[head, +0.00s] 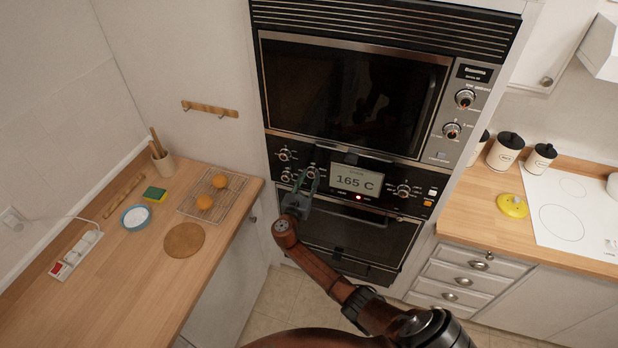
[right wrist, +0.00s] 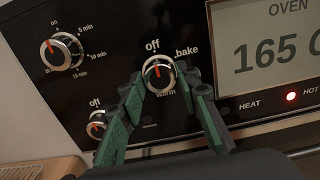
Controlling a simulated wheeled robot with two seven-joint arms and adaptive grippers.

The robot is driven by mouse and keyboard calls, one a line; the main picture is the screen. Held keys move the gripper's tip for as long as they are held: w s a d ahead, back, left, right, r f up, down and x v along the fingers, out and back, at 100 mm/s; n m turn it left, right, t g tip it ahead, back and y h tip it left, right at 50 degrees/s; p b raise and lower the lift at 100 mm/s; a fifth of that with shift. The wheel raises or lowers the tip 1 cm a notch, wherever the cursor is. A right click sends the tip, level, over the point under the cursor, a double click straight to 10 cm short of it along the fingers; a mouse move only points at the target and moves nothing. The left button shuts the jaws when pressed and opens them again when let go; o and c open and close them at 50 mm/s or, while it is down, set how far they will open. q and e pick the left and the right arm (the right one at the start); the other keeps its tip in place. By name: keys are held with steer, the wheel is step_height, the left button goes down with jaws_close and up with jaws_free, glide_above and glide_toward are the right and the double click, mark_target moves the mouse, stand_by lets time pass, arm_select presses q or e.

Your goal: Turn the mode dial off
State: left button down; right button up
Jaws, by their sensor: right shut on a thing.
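The mode dial (right wrist: 157,65) is a silver knob with an orange pointer, on the black oven panel. Labels around it read off at the top, bake at the right and warm below. The orange pointer looks close to vertical, in line with the off label. My right gripper (right wrist: 160,78) has its green fingers on either side of the dial and is shut on it. In the head view the right gripper (head: 306,182) is at the panel, left of the display, partly covering the dial (head: 311,172). My left gripper is not in view.
The oven display (head: 357,179) reads 165 C, and a red light (right wrist: 291,97) by HOT is lit. Other knobs sit close by: a timer knob (right wrist: 63,51) at upper left and a small knob (right wrist: 97,124) at lower left. A wooden counter (head: 120,280) stands on the left.

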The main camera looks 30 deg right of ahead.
steer(key=shift+d, duration=0.1)
steer(key=o, duration=1.2)
steer(key=v, duration=1.2)
steer(key=shift+f, duration=0.1)
